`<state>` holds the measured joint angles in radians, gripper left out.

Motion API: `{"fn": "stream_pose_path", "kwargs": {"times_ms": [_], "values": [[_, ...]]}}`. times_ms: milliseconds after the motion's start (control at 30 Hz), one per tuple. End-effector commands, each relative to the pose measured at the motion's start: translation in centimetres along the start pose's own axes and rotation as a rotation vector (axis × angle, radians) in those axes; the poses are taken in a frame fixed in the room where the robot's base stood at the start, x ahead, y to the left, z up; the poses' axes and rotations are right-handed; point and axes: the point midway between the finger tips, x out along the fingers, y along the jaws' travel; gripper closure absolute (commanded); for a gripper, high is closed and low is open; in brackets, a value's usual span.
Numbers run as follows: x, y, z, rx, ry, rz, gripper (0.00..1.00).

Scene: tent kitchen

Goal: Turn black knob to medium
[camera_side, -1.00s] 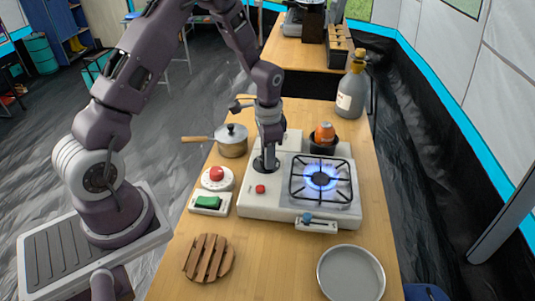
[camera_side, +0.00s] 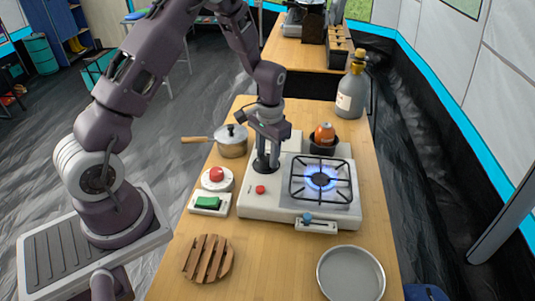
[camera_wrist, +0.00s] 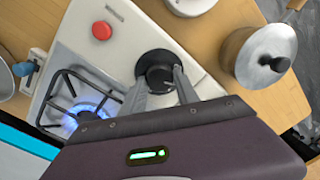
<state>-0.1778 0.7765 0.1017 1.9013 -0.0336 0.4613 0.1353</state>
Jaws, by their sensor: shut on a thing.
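The black knob (camera_wrist: 158,70) sits on the white stove top, left of the burner in the side view (camera_side: 265,167). My gripper (camera_wrist: 158,78) reaches down over the knob, with one finger on each side of it, and is shut on it. A small pale mark shows on the knob's face in the wrist view, but I cannot read its setting. The white stove (camera_side: 280,207) has a lit burner (camera_side: 320,180) with a blue flame under a black grate. A red button (camera_side: 260,189) is on the stove in front of the knob.
A lidded pot (camera_side: 231,140) stands behind left. A red button on a round base (camera_side: 216,174) and a green switch (camera_side: 208,202) sit left of the stove. A blue-knobbed slider (camera_side: 307,217), wooden trivet (camera_side: 208,258) and round pan (camera_side: 350,274) lie in front. A grey bottle (camera_side: 352,90) stands at back right.

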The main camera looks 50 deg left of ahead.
Motion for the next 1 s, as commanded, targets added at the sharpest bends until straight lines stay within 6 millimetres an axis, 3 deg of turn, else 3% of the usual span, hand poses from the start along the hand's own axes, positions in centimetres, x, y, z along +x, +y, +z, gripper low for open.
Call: {"fn": "stream_pose_path", "kwargs": {"times_ms": [400,433,533,833,1000], "values": [[-0.1,0.0,-0.1,-0.008,0.003,0.0,1.0],[-0.1,0.0,-0.1,-0.008,0.003,0.0,0.61],[-0.1,0.0,-0.1,-0.007,0.003,0.0,0.42],[-0.1,0.0,-0.1,-0.007,0.001,0.0,0.42],[-3.0,0.0,-0.2,-0.008,0.007,-0.001,0.42]]}}
